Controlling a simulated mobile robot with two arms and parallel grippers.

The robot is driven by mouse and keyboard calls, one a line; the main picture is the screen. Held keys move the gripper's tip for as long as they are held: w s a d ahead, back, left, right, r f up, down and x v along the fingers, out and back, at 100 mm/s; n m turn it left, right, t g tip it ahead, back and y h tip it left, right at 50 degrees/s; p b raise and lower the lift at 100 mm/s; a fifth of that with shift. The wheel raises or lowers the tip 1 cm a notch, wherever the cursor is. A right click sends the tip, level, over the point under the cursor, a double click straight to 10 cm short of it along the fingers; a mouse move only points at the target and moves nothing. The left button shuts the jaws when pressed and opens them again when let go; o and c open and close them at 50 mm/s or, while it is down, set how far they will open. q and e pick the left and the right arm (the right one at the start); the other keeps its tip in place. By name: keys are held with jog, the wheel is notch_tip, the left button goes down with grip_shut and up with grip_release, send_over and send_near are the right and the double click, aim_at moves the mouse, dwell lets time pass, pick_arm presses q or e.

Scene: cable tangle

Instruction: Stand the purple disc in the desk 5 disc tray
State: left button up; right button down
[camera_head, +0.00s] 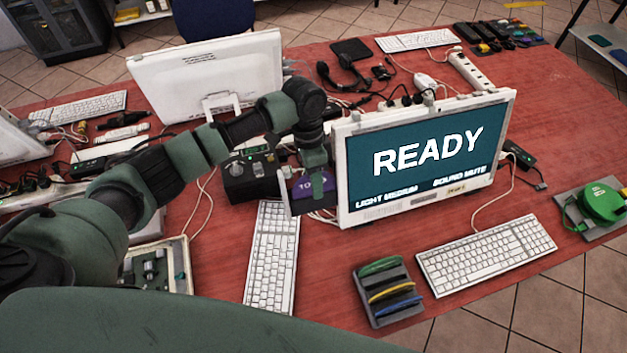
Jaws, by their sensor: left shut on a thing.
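The purple disc (312,184), marked with a 10, is between the fingers of my left gripper (308,190), left of the READY monitor. My left gripper is shut on it and holds it upright, partly hidden by the fingers. A dark slotted disc tray (372,312) lies near the front edge of the red desk, with a green, a yellow and a blue disc standing in it. I cannot read a desk number on it. My right gripper is out of view.
The READY monitor (426,158) stands between my left gripper and the right side. White keyboards (272,258) (486,255) flank the tray. A black box (250,176) is beside the gripper. A green reel (604,203) sits at the right edge. Cables lie behind.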

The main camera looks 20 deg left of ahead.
pick_arm(q)
jog(key=shift+s+d+f+g, duration=0.1)
jog(key=shift+s+f+g, duration=0.2)
jog(key=shift+s+f, duration=0.45)
jog(key=shift+w+r, duration=0.1)
jog(key=shift+r, duration=0.15)
jog(key=b+v, duration=0.2)
jog(key=v, duration=0.6)
jog(key=shift+w+r, duration=0.15)
jog(key=shift+w, duration=0.1)
jog(key=shift+w+r, duration=0.2)
jog(key=shift+r, duration=0.05)
